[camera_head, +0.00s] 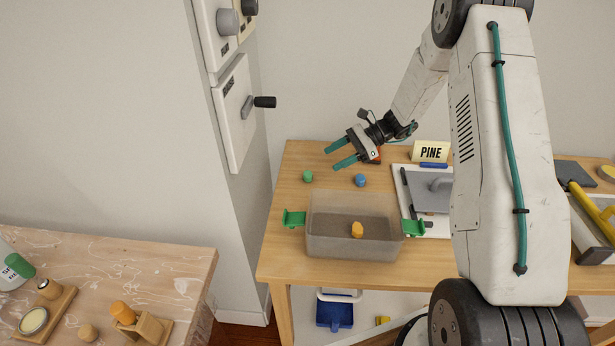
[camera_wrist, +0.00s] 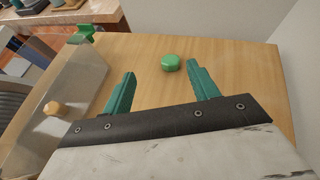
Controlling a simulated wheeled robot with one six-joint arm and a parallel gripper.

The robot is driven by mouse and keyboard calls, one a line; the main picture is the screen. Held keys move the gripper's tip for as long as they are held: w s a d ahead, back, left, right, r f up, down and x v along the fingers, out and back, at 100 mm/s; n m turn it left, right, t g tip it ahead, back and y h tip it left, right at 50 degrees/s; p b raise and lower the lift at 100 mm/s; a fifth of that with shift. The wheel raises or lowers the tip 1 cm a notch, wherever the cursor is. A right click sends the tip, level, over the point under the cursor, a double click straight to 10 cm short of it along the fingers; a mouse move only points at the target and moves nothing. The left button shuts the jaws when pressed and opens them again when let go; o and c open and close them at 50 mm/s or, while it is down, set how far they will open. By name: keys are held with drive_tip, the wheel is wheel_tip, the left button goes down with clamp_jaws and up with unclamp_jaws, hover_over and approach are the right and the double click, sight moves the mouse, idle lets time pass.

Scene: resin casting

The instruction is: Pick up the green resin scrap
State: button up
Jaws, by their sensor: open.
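The green resin scrap (camera_head: 308,176) is a small rounded green lump on the wooden table, behind the left part of the clear bin. In the wrist view the green scrap (camera_wrist: 171,62) lies on the bare wood, beyond the fingertips and about midway between them. My gripper (camera_head: 338,156) is open and empty, with two teal fingers pointing left, above the table and to the right of the scrap. In the wrist view my gripper (camera_wrist: 164,78) shows both fingers apart with nothing between them.
A clear bin (camera_head: 330,246) with green handles holds an orange piece (camera_head: 357,230). A blue piece (camera_head: 360,180) lies right of the green scrap. A wall panel with a lever (camera_head: 263,102) is to the left. Wood around the scrap is clear.

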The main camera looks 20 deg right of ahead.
sight(316, 178)
drive_tip(key=f, duration=0.2)
drive_tip(key=w+d+f+m, duration=0.1)
drive_tip(key=shift+t, duration=0.3)
drive_tip(key=shift+w+a+f, duration=0.1)
drive_tip(key=shift+f, duration=0.25)
drive_tip(key=x, duration=0.7)
drive_tip(key=shift+a, duration=0.25)
drive_tip(key=c, duration=1.1)
